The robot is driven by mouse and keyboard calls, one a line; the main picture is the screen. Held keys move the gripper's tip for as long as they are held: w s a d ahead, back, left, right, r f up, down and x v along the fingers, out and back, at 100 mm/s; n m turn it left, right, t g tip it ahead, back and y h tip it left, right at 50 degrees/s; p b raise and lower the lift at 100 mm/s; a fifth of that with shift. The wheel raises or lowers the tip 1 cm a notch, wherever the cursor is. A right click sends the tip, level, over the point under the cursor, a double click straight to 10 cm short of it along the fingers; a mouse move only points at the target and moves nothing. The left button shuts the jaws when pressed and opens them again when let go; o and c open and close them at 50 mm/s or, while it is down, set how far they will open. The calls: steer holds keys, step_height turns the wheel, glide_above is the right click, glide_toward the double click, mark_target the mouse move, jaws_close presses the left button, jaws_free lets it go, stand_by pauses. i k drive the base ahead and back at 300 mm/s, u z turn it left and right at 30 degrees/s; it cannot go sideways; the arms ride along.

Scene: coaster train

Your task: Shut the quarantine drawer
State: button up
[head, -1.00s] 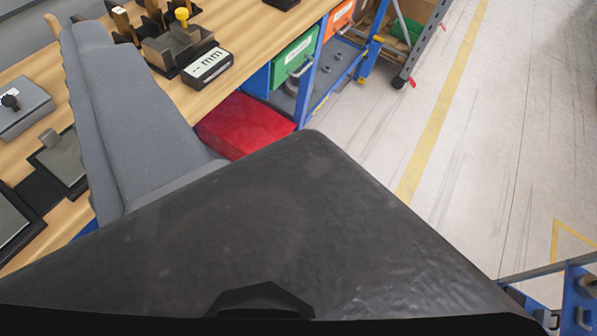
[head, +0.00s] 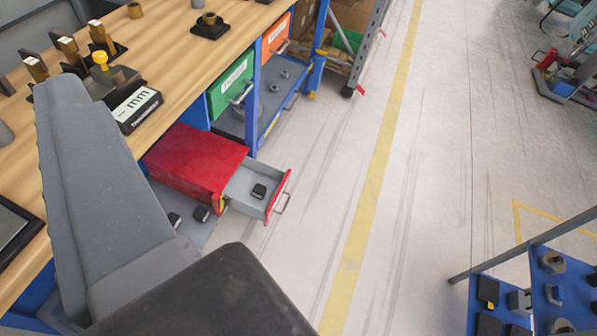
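The quarantine drawer (head: 256,189) sticks out of the right side of a red cabinet (head: 197,165) under the wooden bench. It is pulled open, with a grey inside, a red front and a metal handle (head: 281,203). A small black part (head: 259,191) lies in it. A long grey piece of my gripper (head: 95,170) reaches up the left side, over the bench edge and left of the cabinet. It is apart from the drawer in the picture. Only this side of my gripper shows clearly, so its opening is hidden. My dark arm housing covers the bottom.
The floor right of the drawer is clear, with a yellow line (head: 365,200). A blue rack (head: 545,290) stands lower right.

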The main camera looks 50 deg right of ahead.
mark_target(251, 172)
steer(key=z, duration=1.05)
steer(key=k, duration=0.6)
steer(key=z, duration=0.4)
steer(key=i, duration=1.4)
steer(key=u, duration=0.1)
